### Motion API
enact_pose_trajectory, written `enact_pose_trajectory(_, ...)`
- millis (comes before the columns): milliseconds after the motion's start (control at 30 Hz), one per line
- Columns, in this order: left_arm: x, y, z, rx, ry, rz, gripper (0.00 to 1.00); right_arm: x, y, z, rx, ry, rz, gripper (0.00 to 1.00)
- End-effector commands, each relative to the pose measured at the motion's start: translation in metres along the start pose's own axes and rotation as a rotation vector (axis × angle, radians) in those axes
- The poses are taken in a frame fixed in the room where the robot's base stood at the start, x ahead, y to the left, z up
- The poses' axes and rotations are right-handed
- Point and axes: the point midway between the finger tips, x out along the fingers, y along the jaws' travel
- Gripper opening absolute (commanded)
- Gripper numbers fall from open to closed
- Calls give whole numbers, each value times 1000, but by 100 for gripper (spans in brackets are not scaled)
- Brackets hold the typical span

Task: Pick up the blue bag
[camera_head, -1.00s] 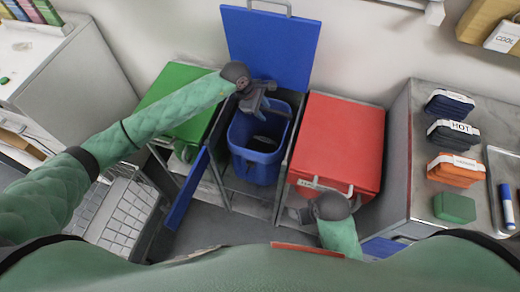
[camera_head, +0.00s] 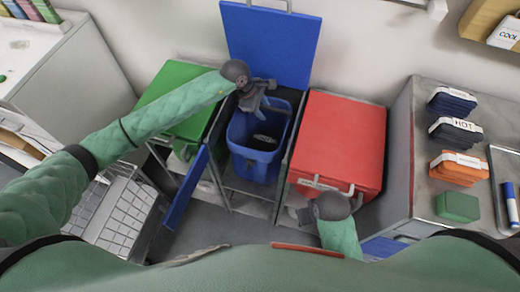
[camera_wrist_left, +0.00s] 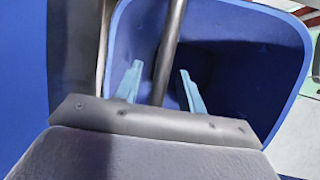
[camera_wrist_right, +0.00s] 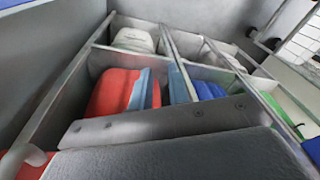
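The blue bag (camera_head: 240,136) stands open-topped like a bin in the middle compartment, under a raised blue lid (camera_head: 270,45). A small pale and dark item lies inside it. In the left wrist view the bag's blue wall and rim (camera_wrist_left: 245,55) fill the upper middle. My left gripper (camera_head: 262,106) is above the bag's back-left rim. Its light blue fingers are apart, with a grey bar passing between them in the left wrist view. My right gripper (camera_head: 296,214) is low at the red-lidded compartment's front; its fingers show apart in the right wrist view (camera_wrist_right: 160,88).
A green lid (camera_head: 175,95) is on the left and a red lid (camera_head: 338,145) on the right, both shut. A lowered blue front flap (camera_head: 186,190) stands front-left. A grey counter with folded stacks (camera_head: 458,170) is at right, a wire cart (camera_head: 115,212) at left.

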Motion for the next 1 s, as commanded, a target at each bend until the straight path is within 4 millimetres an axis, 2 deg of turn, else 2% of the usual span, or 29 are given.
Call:
enact_pose_trajectory(267,0,0,0,0,0,0,40,0,0,0,0,0,0,18)
enact_pose_trajectory(467,0,0,0,0,0,0,2,0,0,0,0,0,0,18)
enact_pose_trajectory(500,0,0,0,0,0,0,0,0,0,0,0,0,0,18)
enact_pose_trajectory(1000,1,-1,0,0,0,-1,0,0,0,0,0,0,0,18)
